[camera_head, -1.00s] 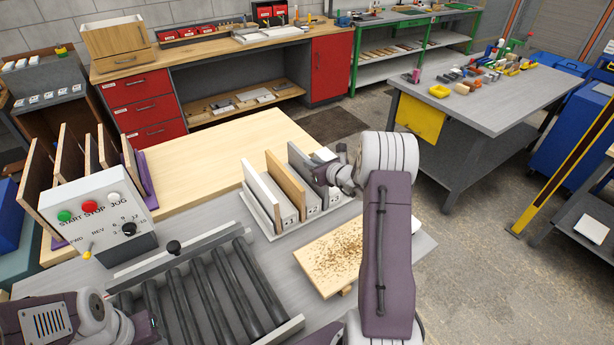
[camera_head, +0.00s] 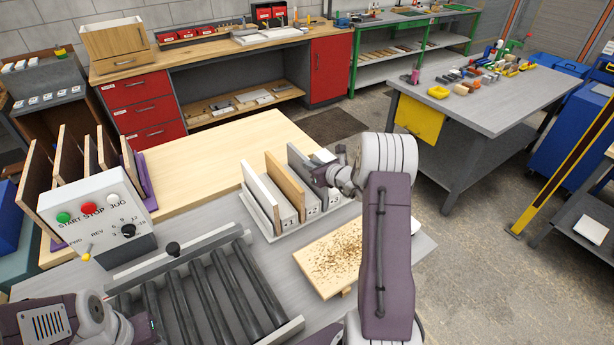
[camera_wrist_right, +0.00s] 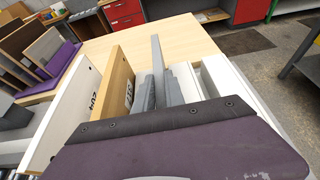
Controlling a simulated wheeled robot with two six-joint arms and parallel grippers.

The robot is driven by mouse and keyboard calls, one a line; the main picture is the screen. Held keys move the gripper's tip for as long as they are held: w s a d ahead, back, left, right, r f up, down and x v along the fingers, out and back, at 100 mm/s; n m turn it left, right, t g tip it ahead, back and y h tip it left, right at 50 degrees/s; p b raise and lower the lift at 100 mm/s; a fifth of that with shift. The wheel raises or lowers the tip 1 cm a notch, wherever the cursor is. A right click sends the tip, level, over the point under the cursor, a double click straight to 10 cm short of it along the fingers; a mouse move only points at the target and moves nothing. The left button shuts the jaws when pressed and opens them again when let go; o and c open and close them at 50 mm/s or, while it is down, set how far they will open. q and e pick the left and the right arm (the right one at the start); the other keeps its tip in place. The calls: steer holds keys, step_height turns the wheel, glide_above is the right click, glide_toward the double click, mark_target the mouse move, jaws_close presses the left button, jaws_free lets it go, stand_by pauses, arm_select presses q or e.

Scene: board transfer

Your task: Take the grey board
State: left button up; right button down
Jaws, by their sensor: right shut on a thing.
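The grey board (camera_head: 299,166) stands upright in the right slot of a small white rack (camera_head: 262,222), to the right of a wooden board (camera_head: 284,177) and a white board (camera_head: 262,190). My right gripper (camera_head: 323,178) is at the right side of the grey board and shut on it; my own arm hides part of the grip. In the right wrist view the grey board (camera_wrist_right: 157,62) shows as a thin upright edge, right of the wooden board (camera_wrist_right: 118,84) and the white board (camera_wrist_right: 76,112). Only my left arm's links show at the lower left, not its fingertips.
A light wooden plate with brown crumbs (camera_head: 334,256) lies in front of the rack. A roller conveyor (camera_head: 205,290) and a START/STOP control box (camera_head: 98,215) stand to the left. Several upright boards (camera_head: 68,160) stand at the far left. The wooden tabletop (camera_head: 215,155) behind the rack is clear.

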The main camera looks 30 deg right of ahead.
step_height(320, 180, up, 10)
stand_by(0.4)
